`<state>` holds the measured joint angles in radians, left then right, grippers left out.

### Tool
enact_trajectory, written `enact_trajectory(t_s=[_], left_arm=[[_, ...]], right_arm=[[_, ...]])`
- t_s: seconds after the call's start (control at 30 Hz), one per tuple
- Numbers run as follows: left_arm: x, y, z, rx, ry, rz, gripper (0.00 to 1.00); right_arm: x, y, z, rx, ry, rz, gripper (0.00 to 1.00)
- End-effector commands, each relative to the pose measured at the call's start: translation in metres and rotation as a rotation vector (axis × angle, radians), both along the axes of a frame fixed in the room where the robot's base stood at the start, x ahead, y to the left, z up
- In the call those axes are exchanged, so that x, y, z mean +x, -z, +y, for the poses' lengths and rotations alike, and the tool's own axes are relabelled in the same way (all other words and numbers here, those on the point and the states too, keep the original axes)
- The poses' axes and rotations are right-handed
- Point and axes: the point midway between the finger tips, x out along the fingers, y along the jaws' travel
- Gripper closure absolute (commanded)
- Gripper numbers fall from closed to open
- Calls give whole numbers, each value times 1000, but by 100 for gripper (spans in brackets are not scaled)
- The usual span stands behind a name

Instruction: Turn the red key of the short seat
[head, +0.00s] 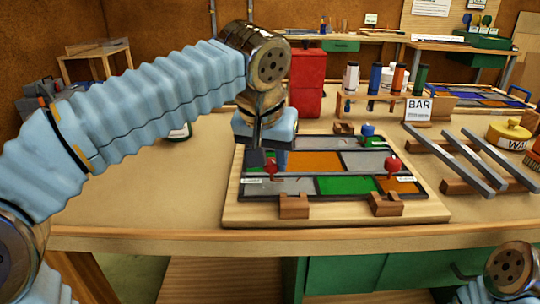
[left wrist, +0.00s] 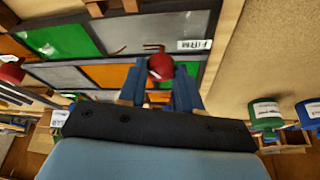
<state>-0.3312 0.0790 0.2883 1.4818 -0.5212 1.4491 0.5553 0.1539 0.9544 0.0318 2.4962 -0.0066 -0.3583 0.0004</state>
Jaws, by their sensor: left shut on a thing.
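The leaded panel (head: 292,161) lies on a wooden board, with grey, orange and green panes between dark strips. My left gripper (head: 272,160) is over its left part, pointing down. In the left wrist view its blue fingers (left wrist: 160,84) are shut on a red key (left wrist: 160,66); the key's red also shows at the fingertips in the head view (head: 271,168). A small white label (left wrist: 195,44) lies beside that key. A second red key (head: 393,164) stands free at the panel's right. The labels are too small to read surely. My right gripper is out of view.
Wooden blocks (head: 294,205) sit on the board's front edge. A green and a blue knob (head: 368,130) stand behind the panel. Grey bars (head: 455,160) on wooden supports are at right, and a red box (head: 307,80) is behind. Bare table (head: 170,185) lies left.

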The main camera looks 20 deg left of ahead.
Motion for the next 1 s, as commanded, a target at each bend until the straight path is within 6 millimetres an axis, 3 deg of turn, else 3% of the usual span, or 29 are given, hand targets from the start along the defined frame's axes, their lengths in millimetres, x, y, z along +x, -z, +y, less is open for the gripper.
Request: enact_trajectory(t_s=[1.0], left_arm=[[2, 0, -6, 0, -890, 1, 97]], right_arm=[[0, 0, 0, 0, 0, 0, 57]])
